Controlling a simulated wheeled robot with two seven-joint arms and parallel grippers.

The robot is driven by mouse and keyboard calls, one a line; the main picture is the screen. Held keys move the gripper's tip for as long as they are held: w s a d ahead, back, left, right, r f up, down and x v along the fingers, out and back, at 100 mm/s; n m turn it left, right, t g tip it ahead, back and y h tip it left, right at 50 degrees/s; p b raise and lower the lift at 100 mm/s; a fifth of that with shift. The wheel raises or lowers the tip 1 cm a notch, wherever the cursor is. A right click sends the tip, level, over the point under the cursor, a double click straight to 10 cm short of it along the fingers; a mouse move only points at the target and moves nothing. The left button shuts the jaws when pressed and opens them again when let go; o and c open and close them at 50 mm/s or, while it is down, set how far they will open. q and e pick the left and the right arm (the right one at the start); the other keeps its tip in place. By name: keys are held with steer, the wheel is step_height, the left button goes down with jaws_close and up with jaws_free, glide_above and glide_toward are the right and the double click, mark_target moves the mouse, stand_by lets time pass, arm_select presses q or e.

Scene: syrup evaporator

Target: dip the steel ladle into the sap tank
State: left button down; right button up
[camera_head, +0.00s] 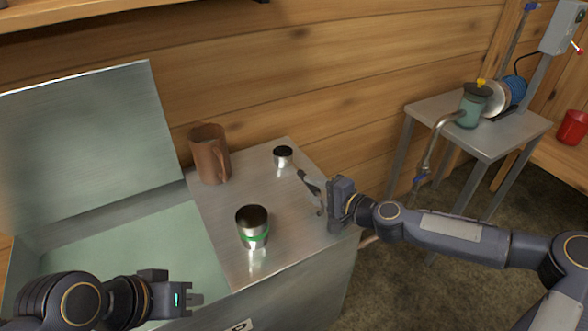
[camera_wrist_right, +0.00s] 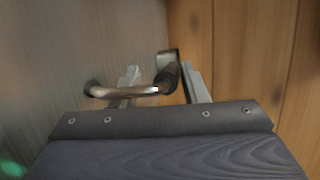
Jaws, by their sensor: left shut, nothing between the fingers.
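In the right wrist view the handle is between the fingers (camera_wrist_right: 160,85), nearer the right one, with a gap on the left. The sap tank (camera_head: 130,245) is open at left, with pale green liquid inside. My left gripper (camera_head: 193,300) is shut and empty over its front edge.
The raised lid (camera_head: 90,140) leans behind the tank. A side table (camera_head: 480,135) with a green jar (camera_head: 471,106) stands at right. A red bucket (camera_head: 573,127) is farther right.

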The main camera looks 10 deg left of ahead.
steer(key=shift+s+f, duration=0.15)
steer(key=shift+f, duration=0.15)
jaws_close()
steer(key=shift+f, duration=0.1)
steer(key=shift+s, duration=0.1)
step_height(320, 180, up, 24)
steer(key=p, duration=1.5)
steer(key=s+d+p, duration=0.6)
steer(key=s+d, duration=0.3)
steer(key=s, duration=0.5)
steer(key=s+d+p, duration=0.6)
steer(key=s+d, duration=0.4)
steer(key=s, duration=0.5)
steer(key=shift+w, duration=0.1)
